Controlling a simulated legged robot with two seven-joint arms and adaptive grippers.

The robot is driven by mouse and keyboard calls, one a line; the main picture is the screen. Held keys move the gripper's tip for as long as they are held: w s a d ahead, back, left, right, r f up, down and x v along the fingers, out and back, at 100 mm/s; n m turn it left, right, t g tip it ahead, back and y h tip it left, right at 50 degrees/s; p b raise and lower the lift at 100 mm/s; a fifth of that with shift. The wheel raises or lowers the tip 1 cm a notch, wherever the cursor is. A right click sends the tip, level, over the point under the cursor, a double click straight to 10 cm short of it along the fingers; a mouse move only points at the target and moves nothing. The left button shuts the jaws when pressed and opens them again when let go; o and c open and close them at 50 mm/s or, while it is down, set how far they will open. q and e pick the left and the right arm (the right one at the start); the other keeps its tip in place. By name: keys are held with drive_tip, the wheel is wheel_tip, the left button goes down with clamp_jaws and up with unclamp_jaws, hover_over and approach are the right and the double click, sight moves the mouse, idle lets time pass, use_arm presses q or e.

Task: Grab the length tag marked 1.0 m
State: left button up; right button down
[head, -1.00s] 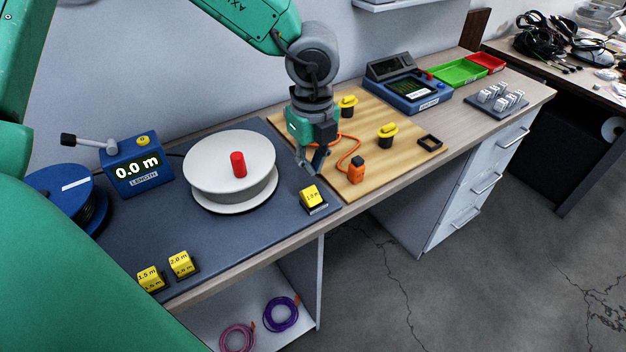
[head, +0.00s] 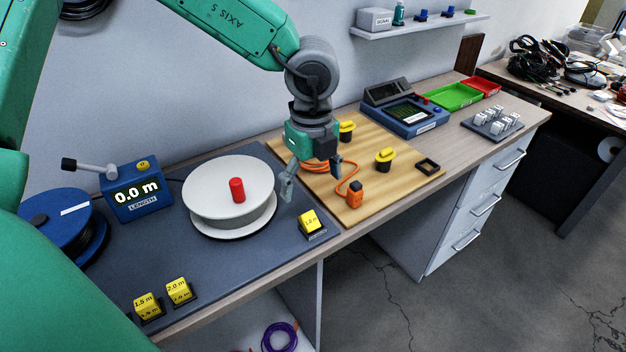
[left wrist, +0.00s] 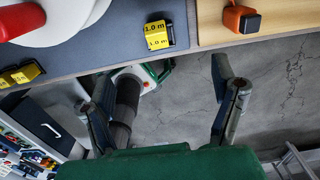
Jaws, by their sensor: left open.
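The yellow length tag marked 1.0 m (head: 309,222) sits in a dark holder near the front right corner of the grey mat. It also shows in the left wrist view (left wrist: 157,36), above the space between the fingers, with its label legible. My left gripper (head: 311,178) is open and empty above the mat's right end, its fingers spread wide and apart from the tag. Its fingers also show in the left wrist view (left wrist: 162,97). Yellow tags marked 1.5 m (head: 147,305) and 2.0 m (head: 178,290) stand at the mat's front left. My right gripper is not in view.
A white turntable (head: 215,190) with a red knob (head: 237,189) stands left of the gripper. An orange connector (head: 354,195) and cable lie on the wooden board (head: 405,182) to the right. A blue length display (head: 138,195) reads 0.0 m. The table's front edge is close to the tag.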

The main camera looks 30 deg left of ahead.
use_arm(q)
wheel_tip(320, 180, up, 11)
drive_tip(key=shift+a+f, duration=0.1)
drive_tip(key=shift+f, duration=0.05)
drive_tip(key=c, duration=0.7)
drive_tip(key=shift+o, duration=0.2)
drive_tip(key=b, duration=0.2)
hover_over(308, 215)
drive_tip(key=f, duration=1.5)
drive_tip(key=shift+s+a+f, duration=0.2)
drive_tip(key=shift+s, duration=0.05)
drive_tip(key=f, duration=0.5)
drive_tip(key=shift+w+d+f, duration=0.2)
drive_tip(key=shift+w+f, duration=0.1)
drive_tip(key=shift+w, duration=0.05)
drive_tip(key=shift+s, duration=0.1)
